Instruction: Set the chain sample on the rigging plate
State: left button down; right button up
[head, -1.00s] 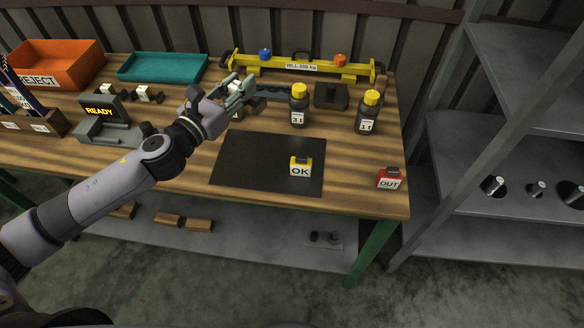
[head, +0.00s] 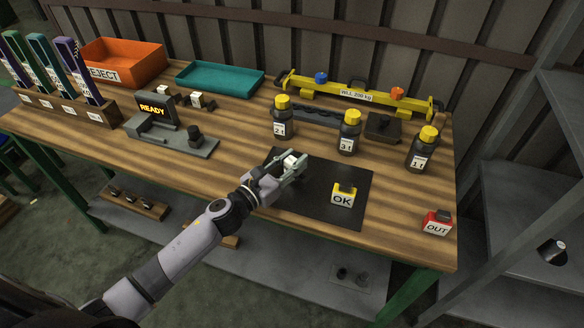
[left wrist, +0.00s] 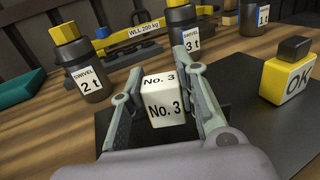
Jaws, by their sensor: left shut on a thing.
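My left gripper (head: 296,166) is shut on a white block marked "No. 3" (left wrist: 161,103), with a finger on each side of it. In the head view the block (head: 290,161) is at the far left part of a flat black plate (head: 345,182). I cannot tell whether the block touches the plate. No chain shows on the block, and its underside is hidden. A yellow block marked "OK" (head: 343,195) with a dark top stands on the right part of the plate; it also shows in the left wrist view (left wrist: 287,78). My right gripper is not in view.
Dark bottles marked 2 t (head: 281,122), 3 t (head: 348,137) and 1 t (head: 422,153) stand behind the plate. A red "OUT" block (head: 436,224) is near the right edge. The "READY" device (head: 158,113) stands left. The plate's front middle is clear.

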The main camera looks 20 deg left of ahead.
pick_arm(q)
jog(key=shift+f, duration=0.8)
